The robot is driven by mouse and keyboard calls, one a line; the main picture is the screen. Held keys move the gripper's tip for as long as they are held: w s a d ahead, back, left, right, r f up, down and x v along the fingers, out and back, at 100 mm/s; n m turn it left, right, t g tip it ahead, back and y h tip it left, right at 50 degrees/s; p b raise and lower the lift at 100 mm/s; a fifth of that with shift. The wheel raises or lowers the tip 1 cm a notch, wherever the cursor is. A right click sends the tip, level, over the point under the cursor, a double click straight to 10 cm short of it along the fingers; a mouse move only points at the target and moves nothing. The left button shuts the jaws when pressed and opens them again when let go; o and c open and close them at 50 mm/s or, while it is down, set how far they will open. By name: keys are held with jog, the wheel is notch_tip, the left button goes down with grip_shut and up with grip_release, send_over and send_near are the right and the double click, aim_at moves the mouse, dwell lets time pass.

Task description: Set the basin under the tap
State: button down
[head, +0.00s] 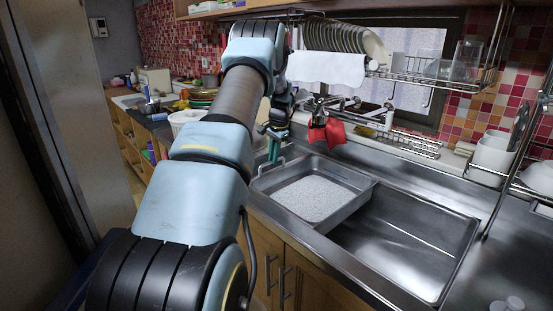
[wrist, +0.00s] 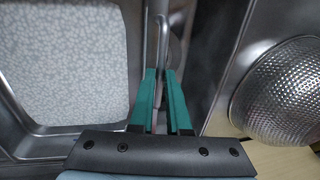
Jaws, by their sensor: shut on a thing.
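The basin (head: 352,209) is a rectangular metal tub with a pale speckled floor. It sits at the left part of the steel sink, with a wire-like handle at its left end. In the wrist view its speckled floor and metal wall (wrist: 68,130) are at left. My gripper (head: 274,148) has teal fingers, shut on the basin's handle at that left end; they also show in the wrist view (wrist: 161,75). The tap (head: 350,104) is at the back of the sink, partly hidden behind a red cloth-like thing (head: 327,132).
The sink (head: 410,235) is bare to the right of the basin. A dish rack (head: 430,80) with plates and glasses hangs above. A wire rack with white cups (head: 492,155) stands at right. In the wrist view a dimpled metal bowl (wrist: 285,95) is at right.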

jog(key=shift+w, duration=0.1)
jog(key=c, duration=0.9)
grip_release()
jog(key=shift+r, duration=0.1)
jog(key=r+b, duration=0.1)
jog(key=r, duration=0.2)
jog(key=s+d+r+b, duration=0.1)
jog(key=r, duration=0.3)
jog(key=r+b, duration=0.1)
jog(key=r, duration=0.2)
jog(key=shift+s+d+r, duration=0.2)
jog(key=shift+s+r, duration=0.05)
jog(key=shift+s, duration=0.05)
jog(key=s+a+f+n, duration=0.1)
jog(key=s+n, duration=0.1)
jog(key=s, duration=1.1)
jog(key=s+a+f+n+h, duration=0.1)
jog(key=s+a+f+n, duration=0.1)
jog(key=s, duration=1)
jog(key=s+a+f+n, duration=0.1)
jog(key=s+n, duration=0.3)
jog(key=s, duration=0.9)
jog(key=shift+s+a+f+h, duration=0.3)
jog(key=shift+a+h, duration=0.1)
jog(key=shift+a, duration=0.1)
